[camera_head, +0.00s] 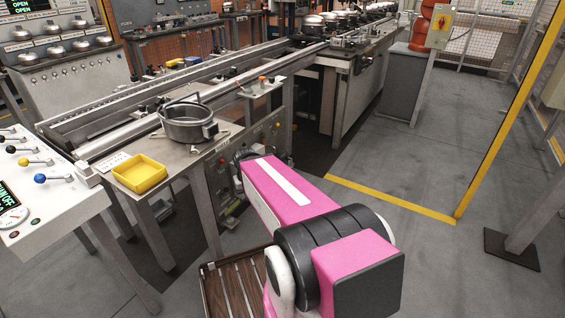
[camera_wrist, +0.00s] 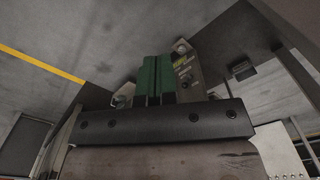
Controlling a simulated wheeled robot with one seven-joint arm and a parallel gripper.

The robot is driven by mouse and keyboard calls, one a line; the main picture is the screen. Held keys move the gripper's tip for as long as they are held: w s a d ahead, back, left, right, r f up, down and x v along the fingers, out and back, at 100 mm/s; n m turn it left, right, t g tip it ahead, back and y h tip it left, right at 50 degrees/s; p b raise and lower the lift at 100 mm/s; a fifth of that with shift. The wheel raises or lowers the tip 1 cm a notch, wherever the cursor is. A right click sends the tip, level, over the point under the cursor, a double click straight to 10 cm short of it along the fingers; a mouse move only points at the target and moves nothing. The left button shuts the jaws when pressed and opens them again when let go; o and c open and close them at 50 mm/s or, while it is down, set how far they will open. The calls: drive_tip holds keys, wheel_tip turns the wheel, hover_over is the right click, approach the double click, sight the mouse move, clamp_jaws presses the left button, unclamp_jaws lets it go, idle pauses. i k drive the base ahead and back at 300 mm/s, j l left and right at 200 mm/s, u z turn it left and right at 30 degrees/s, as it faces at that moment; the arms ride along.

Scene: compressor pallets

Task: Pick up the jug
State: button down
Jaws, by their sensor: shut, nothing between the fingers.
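No clear jug with a spout shows in either view. A round dark-grey metal vessel (camera_head: 187,127) with raised handles stands on the steel side table in the head view; I cannot tell whether it is the jug. My gripper (camera_wrist: 156,80) shows in the wrist view with its green fingers together and nothing between them. In the head view my pink arm reaches forward below and right of the vessel, and my gripper is hidden there. The wrist view shows mostly grey floor and no vessel.
A yellow tray (camera_head: 139,174) sits near the front of the steel table (camera_head: 182,165). A white control console (camera_head: 50,205) with coloured-knob levers stands at left. A conveyor line (camera_head: 240,95) runs behind the table. The grey floor at right is open, crossed by a yellow line.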

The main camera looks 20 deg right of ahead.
sight(285, 161)
drive_tip(key=k, duration=0.5)
drive_tip(key=k+z, duration=0.1)
drive_tip(key=z, duration=1)
drive_tip(key=i+j, duration=0.15)
drive_tip(key=i, duration=0.45)
drive_tip(key=i+j+z, duration=0.1)
drive_tip(key=i, duration=0.5)
drive_tip(key=i+j, duration=0.2)
drive_tip(key=i, duration=0.35)
drive_tip(key=i+u, duration=0.45)
drive_tip(key=i+l+u, duration=0.15)
drive_tip(key=u, duration=0.3)
